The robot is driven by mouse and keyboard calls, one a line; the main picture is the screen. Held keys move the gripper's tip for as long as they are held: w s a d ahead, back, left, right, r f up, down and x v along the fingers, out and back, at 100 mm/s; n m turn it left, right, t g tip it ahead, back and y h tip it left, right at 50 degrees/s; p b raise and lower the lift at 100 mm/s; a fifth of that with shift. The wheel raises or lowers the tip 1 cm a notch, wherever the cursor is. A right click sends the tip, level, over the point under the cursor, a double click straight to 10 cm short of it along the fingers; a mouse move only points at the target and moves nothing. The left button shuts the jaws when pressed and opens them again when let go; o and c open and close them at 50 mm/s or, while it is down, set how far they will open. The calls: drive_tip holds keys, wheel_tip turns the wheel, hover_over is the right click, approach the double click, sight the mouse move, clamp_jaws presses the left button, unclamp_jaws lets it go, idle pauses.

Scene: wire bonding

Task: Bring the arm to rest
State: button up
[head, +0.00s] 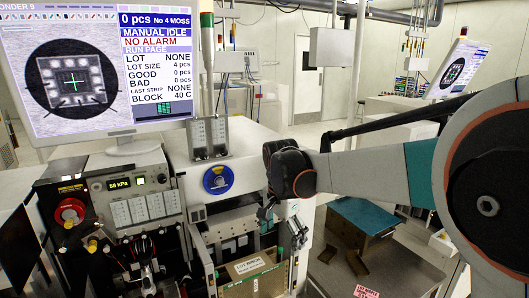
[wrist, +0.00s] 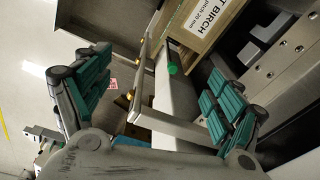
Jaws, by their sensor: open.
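My arm reaches in from the right in the head view and bends down at its wrist in front of the bonding machine. My gripper (head: 283,226) hangs at the machine's front right corner, above and to the right of a labelled box. In the wrist view, my gripper (wrist: 160,98) has its two teal-padded fingers spread wide apart. Nothing is held between the pads. Beyond the gap lie a pale machine edge and a bracket-like bar (wrist: 185,132). I cannot tell how far the fingertips are from them.
The labelled box (head: 250,267) sits at the machine front; its label reads "LOT BIRCH" in the wrist view (wrist: 197,22). A monitor (head: 90,70) stands above the control panel (head: 134,190). A teal-topped box (head: 360,217) is on the right. Open floor shows behind.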

drive_tip(key=s+d+r+n+t+p, duration=0.25)
drive_tip(key=s+d+r+n, duration=0.25)
drive_tip(key=s+d+r, duration=0.5)
drive_tip(key=s+d+f+n+t+p, duration=0.1)
drive_tip(key=s+d+n, duration=0.1)
drive_tip(key=s, duration=0.6)
drive_tip(key=s+d+f+n+t+p, duration=0.1)
drive_tip(key=s+f+n+t, duration=0.1)
drive_tip(key=s, duration=0.7)
drive_tip(key=shift+s+d+y, duration=0.3)
drive_tip(key=shift+d, duration=0.1)
